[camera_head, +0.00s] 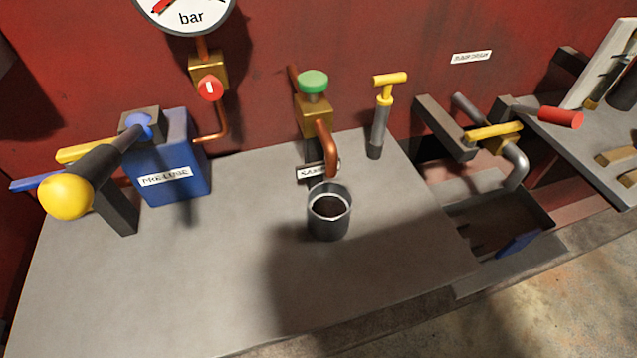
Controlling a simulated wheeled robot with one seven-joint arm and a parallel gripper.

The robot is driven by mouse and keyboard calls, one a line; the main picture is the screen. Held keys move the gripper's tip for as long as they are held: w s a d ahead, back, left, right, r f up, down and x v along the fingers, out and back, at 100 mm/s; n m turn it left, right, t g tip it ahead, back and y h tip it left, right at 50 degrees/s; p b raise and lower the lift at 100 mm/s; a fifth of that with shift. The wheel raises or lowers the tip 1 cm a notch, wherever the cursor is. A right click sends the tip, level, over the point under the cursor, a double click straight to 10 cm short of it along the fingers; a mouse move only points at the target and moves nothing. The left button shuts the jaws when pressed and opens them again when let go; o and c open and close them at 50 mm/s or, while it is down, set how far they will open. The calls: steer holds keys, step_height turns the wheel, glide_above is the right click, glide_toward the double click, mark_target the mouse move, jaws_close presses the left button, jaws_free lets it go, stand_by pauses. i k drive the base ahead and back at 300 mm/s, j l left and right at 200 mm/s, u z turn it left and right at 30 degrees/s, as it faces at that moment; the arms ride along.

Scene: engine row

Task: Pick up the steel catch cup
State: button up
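The steel catch cup (328,222) stands upright on the grey bench top, right of the middle. It is a grey metal cup with dark contents or a dark inside. It sits just below the curved copper spout (325,145) of a brass tap with a green knob (313,82). A small label (312,172) behind the cup is partly hidden by the spout. My gripper is not in view.
A blue pre-lube box (185,180) and a lever with a yellow ball (66,197) stand at left. A yellow-handled pump (380,125) stands behind the cup. An open drain tray (500,215) lies right. Bare bench (200,270) shows left and in front.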

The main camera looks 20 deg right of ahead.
mark_target(329, 204)
steer(key=j+z, duration=0.15)
steer(key=j, duration=0.3)
steer(key=k+j+z, duration=0.15)
steer(key=j, duration=0.25)
steer(key=j+z, duration=0.15)
steer(key=j, duration=0.3)
steer(key=k+j+z, duration=0.15)
steer(key=j, duration=0.25)
